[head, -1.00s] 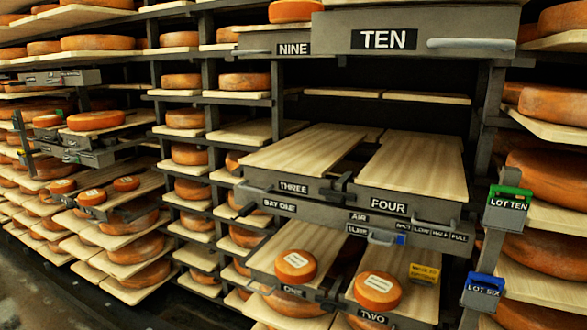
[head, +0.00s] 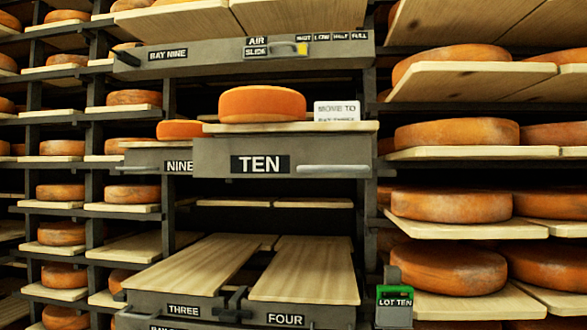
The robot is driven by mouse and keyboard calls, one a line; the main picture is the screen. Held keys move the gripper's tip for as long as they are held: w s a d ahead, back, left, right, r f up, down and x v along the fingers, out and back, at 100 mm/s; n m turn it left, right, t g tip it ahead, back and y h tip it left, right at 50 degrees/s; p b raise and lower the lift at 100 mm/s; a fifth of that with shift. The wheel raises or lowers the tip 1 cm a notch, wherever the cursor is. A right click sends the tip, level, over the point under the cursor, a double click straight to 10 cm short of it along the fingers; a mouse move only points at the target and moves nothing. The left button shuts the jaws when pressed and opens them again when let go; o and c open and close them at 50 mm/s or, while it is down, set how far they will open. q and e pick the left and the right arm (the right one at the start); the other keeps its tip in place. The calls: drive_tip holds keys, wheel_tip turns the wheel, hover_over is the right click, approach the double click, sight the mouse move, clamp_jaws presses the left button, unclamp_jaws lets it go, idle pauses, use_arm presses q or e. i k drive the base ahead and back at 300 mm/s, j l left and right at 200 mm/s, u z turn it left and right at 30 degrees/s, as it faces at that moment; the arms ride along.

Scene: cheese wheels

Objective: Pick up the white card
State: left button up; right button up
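The white card (head: 337,111) stands upright on the pulled-out board above the TEN drawer front (head: 283,157), to the right of an orange cheese wheel (head: 262,104). Its print starts "MOVE TO"; the lower line is too small to read surely. Neither of my grippers is in the head view.
A smaller cheese (head: 180,130) sits on the NINE drawer (head: 158,159) at left. Above is the BAY NINE panel (head: 200,57) with a slide control. Below, boards THREE (head: 192,264) and FOUR (head: 305,272) stick out empty. A green LOT TEN tag (head: 395,301) hangs at right.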

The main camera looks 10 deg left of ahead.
sight(333, 111)
drive_tip(key=i+j, duration=0.6)
drive_tip(key=j, duration=0.2)
drive_tip(key=z, duration=1.65)
